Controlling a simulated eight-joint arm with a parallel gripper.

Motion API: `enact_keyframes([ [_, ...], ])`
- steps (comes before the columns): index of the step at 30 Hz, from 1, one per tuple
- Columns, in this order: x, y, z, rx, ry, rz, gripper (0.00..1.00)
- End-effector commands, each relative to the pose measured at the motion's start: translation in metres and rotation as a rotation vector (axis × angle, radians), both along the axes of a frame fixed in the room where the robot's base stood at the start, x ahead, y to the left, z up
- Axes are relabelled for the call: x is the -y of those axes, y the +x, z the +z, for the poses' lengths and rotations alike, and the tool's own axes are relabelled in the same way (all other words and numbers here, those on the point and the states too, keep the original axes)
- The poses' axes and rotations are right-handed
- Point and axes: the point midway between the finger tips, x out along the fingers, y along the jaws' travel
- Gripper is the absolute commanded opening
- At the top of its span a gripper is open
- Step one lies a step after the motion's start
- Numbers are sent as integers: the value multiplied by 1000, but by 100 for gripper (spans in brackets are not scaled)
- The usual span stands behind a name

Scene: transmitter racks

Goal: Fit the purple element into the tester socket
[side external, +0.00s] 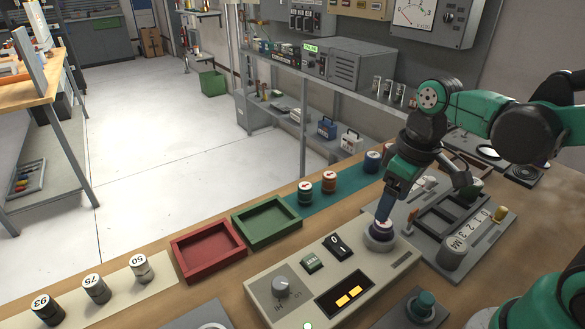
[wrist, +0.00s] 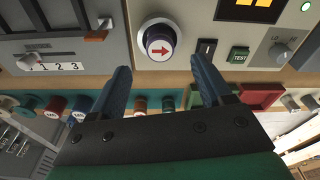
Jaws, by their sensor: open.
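The purple element (wrist: 160,44), with a white top and a red arrow, sits inside the pale ring of the tester socket (wrist: 147,26). In the side view the purple element (side external: 382,228) stands upright in the socket (side external: 380,243), its upper part just below my fingers. My gripper (side external: 385,210) points down over the socket. In the wrist view my gripper (wrist: 163,76) has its two blue fingers spread wide, with nothing between the tips. The element lies beyond the tips and looks apart from them. How deep the element sits is hard to tell.
The tester panel (side external: 262,290) has a knob, switch, TEST button and lit yellow display. A red tray (side external: 208,262) and green tray (side external: 267,236) stand behind it. Several other elements stand on a teal strip (side external: 345,188). A grey rack (side external: 470,215) is at the right.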

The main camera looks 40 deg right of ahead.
Motion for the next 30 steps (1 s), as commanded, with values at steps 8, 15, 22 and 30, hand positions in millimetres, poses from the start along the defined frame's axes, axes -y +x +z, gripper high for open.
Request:
enact_keyframes([
  [8,1,-6,42,0,0,-1,72],
  [15,2,-9,68,0,0,-1,72],
  [22,-6,2,52,197,-4,-77,72],
  [30,-17,18,31,499,50,-194,72],
])
